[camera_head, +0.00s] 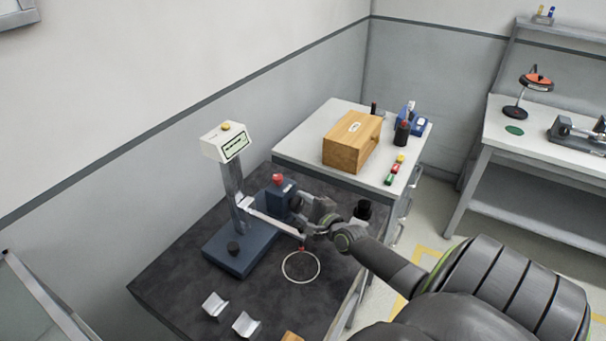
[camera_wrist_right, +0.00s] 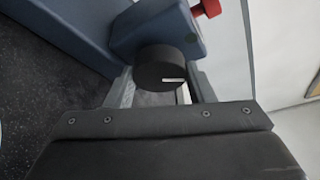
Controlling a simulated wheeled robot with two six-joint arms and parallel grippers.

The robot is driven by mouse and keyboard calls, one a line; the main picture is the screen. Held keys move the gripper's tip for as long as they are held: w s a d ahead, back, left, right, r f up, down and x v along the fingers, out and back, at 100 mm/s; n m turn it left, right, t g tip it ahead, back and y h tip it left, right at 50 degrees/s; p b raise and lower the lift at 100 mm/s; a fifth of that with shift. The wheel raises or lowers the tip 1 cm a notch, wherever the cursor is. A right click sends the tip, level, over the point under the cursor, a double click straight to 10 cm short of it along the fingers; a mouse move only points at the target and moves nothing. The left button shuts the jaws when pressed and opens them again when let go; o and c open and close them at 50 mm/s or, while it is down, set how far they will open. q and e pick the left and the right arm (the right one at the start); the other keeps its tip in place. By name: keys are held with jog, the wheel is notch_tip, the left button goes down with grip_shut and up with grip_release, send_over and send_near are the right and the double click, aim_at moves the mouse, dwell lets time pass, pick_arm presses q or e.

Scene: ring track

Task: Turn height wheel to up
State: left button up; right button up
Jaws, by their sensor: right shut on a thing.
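The height wheel is a dark round knob with a white pointer line, on the side of the blue block (camera_head: 277,198) of the measuring stand. In the right wrist view the wheel (camera_wrist_right: 164,67) sits between my two fingers, its pointer line lying towards the right. In the head view my right gripper (camera_head: 309,208) reaches in from the right and is shut on the wheel, largely hiding it. The stand has a blue base (camera_head: 238,262) and a white display head (camera_head: 226,142) on a grey column. My left gripper is not in view.
A white arm with a red tip extends from the stand above a white ring (camera_head: 300,266). Two metal V-blocks (camera_head: 214,305) lie on the dark table. A red button (camera_head: 277,179) tops the blue block. A wooden box (camera_head: 351,141) stands on the white cabinet behind.

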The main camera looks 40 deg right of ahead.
jog(key=o, duration=0.6)
jog(key=shift+a, duration=0.2)
jog(key=o, duration=0.3)
jog(key=shift+a+r, duration=0.15)
jog(key=shift+a, duration=0.05)
jog(key=shift+o, duration=0.2)
jog(key=shift+s+d, duration=0.1)
jog(key=shift+d, duration=0.05)
jog(key=shift+s, duration=0.2)
jog(key=s+p, duration=0.1)
jog(key=s, duration=0.1)
jog(key=s+r, duration=0.1)
jog(key=s, duration=0.2)
jog(key=s+p, duration=0.1)
jog(key=s, duration=0.2)
jog(key=shift+a+r+p, duration=0.25)
jog(key=shift+a+p, duration=0.05)
jog(key=shift+a, duration=0.05)
jog(key=s+r, duration=0.1)
jog(key=s, duration=0.7)
jog(key=shift+s+a+r, duration=0.25)
jog(key=shift+s+a, duration=0.05)
jog(key=shift+a, duration=0.05)
